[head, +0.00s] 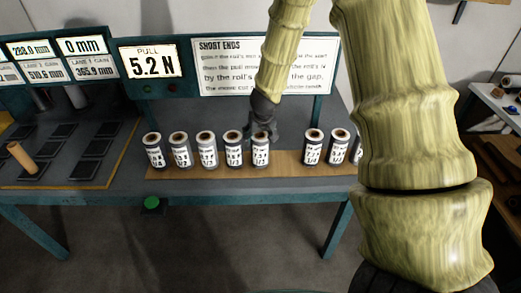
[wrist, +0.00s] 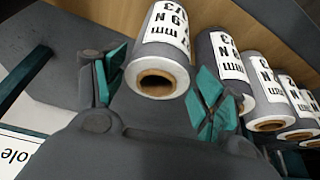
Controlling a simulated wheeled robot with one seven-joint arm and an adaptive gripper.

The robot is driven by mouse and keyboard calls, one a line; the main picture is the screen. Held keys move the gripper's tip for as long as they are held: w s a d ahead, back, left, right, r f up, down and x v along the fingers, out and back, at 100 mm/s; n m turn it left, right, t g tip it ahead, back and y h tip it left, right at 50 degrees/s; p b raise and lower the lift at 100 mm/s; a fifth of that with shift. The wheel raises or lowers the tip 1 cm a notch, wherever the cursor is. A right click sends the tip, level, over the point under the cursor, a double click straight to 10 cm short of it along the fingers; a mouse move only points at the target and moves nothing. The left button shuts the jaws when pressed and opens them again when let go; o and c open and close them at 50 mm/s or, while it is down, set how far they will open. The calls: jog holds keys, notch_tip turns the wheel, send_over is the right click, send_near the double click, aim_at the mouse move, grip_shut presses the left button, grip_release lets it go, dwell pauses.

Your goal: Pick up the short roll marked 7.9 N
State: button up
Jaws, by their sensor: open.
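Grey-and-white rolls stand upright in a row in the head view. Their labels are too small or cut off to tell surely which reads 7.9 N. My gripper (head: 262,130) is at the top of the roll (head: 262,152) at the right end of the left group. In the wrist view my gripper (wrist: 160,75) is open, with teal-padded fingers on either side of this roll (wrist: 152,52). Its open core end faces the camera and its label is partly cut off. I cannot tell whether the pads touch it.
A neighbouring roll (wrist: 228,62) is close beside one finger, with several more beyond. A gap on the wooden strip (head: 288,165) separates the right group, including this roll (head: 312,150). Behind stand a display reading 5.2 N (head: 151,62) and a sign (head: 225,70).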

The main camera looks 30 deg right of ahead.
aim_at(260, 150)
jog(key=shift+d+p+x, duration=0.2)
jog(key=shift+p+x, duration=0.6)
jog(key=shift+x, duration=2.05)
jog(key=c, duration=0.8)
